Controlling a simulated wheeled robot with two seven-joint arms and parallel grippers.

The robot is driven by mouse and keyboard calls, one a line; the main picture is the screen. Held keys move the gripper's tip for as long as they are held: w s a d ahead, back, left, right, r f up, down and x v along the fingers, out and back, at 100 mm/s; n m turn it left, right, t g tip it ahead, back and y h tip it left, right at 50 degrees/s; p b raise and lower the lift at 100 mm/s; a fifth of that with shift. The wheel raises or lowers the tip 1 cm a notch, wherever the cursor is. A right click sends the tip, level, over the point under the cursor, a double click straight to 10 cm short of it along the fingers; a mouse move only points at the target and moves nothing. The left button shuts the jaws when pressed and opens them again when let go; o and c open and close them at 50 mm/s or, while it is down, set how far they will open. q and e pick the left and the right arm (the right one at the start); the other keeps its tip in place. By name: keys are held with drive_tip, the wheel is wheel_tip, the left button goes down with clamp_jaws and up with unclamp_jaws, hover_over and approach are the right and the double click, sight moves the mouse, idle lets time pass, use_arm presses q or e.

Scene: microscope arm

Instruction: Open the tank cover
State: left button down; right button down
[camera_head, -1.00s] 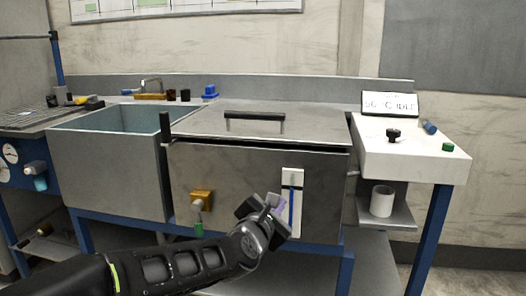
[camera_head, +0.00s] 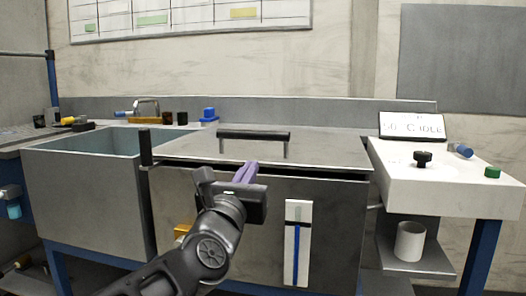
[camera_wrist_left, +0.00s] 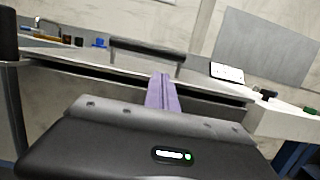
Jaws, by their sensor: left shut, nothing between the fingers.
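The tank cover (camera_head: 310,151) is a flat grey metal lid lying on the tank (camera_head: 336,215), with a dark gap along its front edge. Its black bar handle (camera_head: 254,135) stands on top; the handle also shows in the left wrist view (camera_wrist_left: 147,46). My left gripper (camera_head: 248,170) has purple fingers, shut and empty, in front of the cover's front edge and below the handle in the picture. In the left wrist view the fingers (camera_wrist_left: 161,92) point toward the cover and handle. I cannot tell whether they touch the cover. My right gripper is not in view.
An open sink basin (camera_head: 90,190) stands left of the tank, with a black post (camera_head: 145,147) between them. A white side table (camera_head: 440,180) with a black knob (camera_head: 422,158) and a sign (camera_head: 411,126) is at right. A white cup (camera_head: 409,240) sits on the shelf below.

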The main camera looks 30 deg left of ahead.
sight(262, 161)
use_arm(q)
drive_tip(key=shift+w, duration=0.15)
drive_tip(key=x, duration=0.9)
drive_tip(key=shift+w+a, duration=0.2)
drive_tip(key=shift+w, duration=0.15)
drive_tip(key=shift+r, duration=0.15)
